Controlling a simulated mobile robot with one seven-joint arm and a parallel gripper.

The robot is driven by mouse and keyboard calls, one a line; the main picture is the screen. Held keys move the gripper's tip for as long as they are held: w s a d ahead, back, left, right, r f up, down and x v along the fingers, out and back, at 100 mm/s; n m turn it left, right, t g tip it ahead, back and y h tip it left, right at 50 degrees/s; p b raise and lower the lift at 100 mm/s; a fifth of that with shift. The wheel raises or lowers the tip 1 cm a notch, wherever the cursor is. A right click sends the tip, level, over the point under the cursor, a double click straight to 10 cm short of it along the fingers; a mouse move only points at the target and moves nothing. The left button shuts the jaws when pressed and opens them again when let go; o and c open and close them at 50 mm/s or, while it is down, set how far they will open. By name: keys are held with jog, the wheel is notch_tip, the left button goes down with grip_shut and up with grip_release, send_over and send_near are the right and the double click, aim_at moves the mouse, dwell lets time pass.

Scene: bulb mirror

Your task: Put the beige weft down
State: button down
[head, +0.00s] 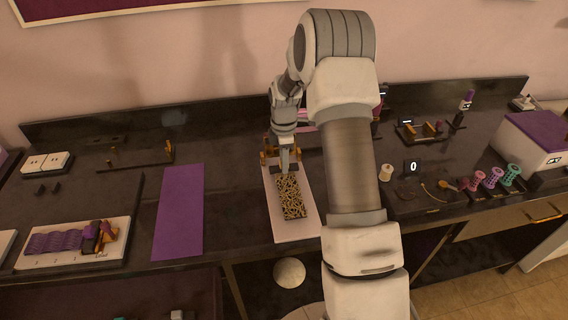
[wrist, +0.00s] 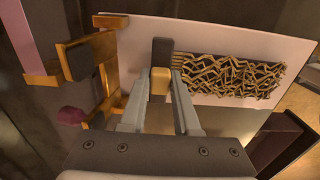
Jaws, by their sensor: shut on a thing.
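The beige weft (head: 291,198) is a strip of wavy, crinkled beige strands over a pale board (head: 298,226) in the middle of the counter. It also shows in the wrist view (wrist: 230,76), stretching right from my gripper across the pale board. My gripper (head: 285,166) is at the weft's far end, pointing down. In the wrist view its fingers (wrist: 159,92) are closed on a gold-and-black tab at that end. I cannot tell whether the weft touches the board or hangs just above it.
Gold brackets (wrist: 96,70) stand beside my gripper at the board's far end. A purple mat (head: 179,212) lies to the left, then a tray with a purple weft (head: 60,242). Spools (head: 490,177) and a purple-topped box (head: 535,138) stand at right.

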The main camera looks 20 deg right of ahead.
jog(key=shift+f, duration=0.4)
jog(key=shift+f, duration=0.25)
jog(key=c, duration=0.6)
grip_release()
jog(key=shift+r, duration=0.1)
jog(key=shift+c, duration=0.2)
jog(key=shift+r, duration=0.1)
